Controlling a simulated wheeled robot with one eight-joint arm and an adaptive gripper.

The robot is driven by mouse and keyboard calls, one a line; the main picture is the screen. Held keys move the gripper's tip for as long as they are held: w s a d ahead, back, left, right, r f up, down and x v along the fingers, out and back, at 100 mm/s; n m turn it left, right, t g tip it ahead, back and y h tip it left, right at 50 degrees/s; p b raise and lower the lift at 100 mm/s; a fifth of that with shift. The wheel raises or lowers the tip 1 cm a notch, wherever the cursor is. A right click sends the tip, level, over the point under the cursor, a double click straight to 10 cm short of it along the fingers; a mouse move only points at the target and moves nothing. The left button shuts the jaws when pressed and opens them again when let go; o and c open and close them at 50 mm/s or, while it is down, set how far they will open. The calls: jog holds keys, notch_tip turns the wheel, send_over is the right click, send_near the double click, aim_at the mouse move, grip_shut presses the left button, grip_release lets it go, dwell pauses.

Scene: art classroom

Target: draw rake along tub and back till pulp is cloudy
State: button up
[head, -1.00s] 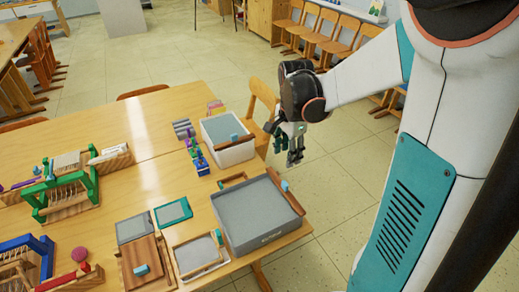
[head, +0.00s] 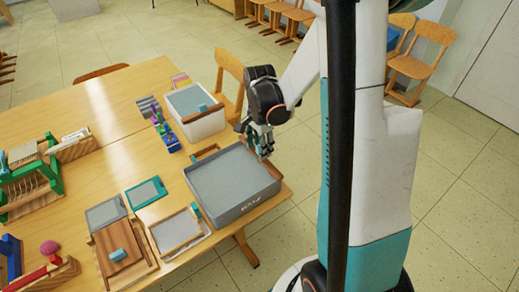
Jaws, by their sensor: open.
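A grey tub (head: 238,211) stands near the table's right corner, filled with flat grey pulp (head: 225,173). A wooden bar (head: 268,169), possibly the rake, lies along the tub's right rim. My gripper (head: 264,150) is open at the tub's far right corner, over the bar's far end. It covers the blue piece seen there earlier, and I cannot tell whether the fingers touch it. A white tub (head: 205,127) with grey-blue contents stands farther back, with a wooden piece on its rim.
Frames and screens, including a teal frame (head: 146,193) and a pale tray (head: 181,233), lie left of the grey tub. Green and blue looms stand farther left. A wooden chair (head: 229,75) is behind the table. Floor is open to the right.

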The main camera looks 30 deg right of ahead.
jog(key=shift+f, duration=0.3)
grip_shut()
jog(key=a, duration=2.2)
jog(key=shift+s+a+b, duration=0.3)
jog(key=shift+s+a, duration=0.1)
grip_release()
jog(key=shift+a, duration=0.2)
jog(key=shift+d, duration=0.1)
